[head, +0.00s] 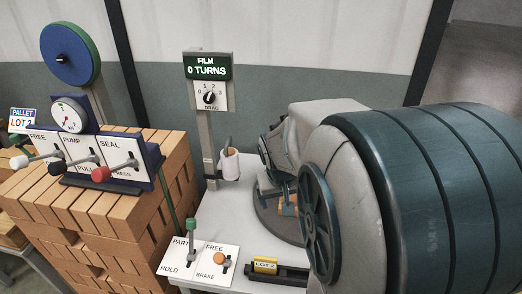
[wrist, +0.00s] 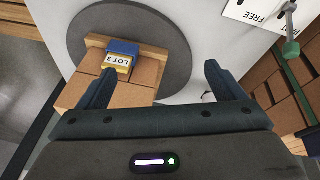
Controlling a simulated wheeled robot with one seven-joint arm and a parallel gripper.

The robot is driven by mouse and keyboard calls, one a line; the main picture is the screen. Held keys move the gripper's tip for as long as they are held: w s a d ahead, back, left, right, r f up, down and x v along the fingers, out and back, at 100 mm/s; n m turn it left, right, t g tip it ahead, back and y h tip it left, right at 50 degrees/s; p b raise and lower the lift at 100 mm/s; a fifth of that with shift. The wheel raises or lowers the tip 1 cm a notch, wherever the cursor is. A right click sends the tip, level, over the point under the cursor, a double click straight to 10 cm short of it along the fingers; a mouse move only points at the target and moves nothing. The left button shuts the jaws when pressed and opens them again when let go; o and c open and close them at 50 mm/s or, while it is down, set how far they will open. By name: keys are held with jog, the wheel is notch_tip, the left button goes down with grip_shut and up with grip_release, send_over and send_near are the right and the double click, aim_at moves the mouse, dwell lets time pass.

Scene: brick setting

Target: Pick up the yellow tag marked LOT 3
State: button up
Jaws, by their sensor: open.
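In the wrist view, a yellow tag (wrist: 122,68) with a pale face reading LOT 3 sits against a blue block (wrist: 123,47), by small tan bricks (wrist: 145,72) on a round grey plate (wrist: 178,42). My gripper (wrist: 160,70) is open and empty, with its two dark fingers spread. The tag lies just beyond the left fingertip, off-centre between the fingers; I see no contact. In the head view, my arm hides much of the plate (head: 268,222) and I cannot make out this tag there. Another yellow tag (head: 265,265), its number unclear, sits in a black holder (head: 290,277) on the white table.
A lever panel (head: 205,262) stands at the table's front left, its green-knobbed lever (wrist: 290,48) also in the wrist view. A post carries a FILM 0 TURNS sign (head: 207,67) and a cup (head: 229,165). A brick stack (head: 130,215) with a control panel (head: 105,160) stands left.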

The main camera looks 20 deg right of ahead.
jog(key=w+d+f+m+t+p, duration=0.1)
jog(key=w+d+f+m, duration=0.15)
jog(key=d, duration=0.55)
jog(key=w+d+f+m+p, duration=0.1)
jog(key=w+d+f+p, duration=0.15)
jog(key=d, duration=0.55)
jog(key=shift+w+b+x, duration=0.2)
jog(key=shift+b+x, duration=0.7)
jog(key=shift+x, duration=2.45)
jog(key=shift+w+b+x, duration=0.2)
jog(key=shift+b+x, duration=0.7)
jog(key=shift+x, duration=2.45)
jog(key=shift+r, duration=0.1)
jog(key=shift+c, duration=0.3)
jog(key=c, duration=1)
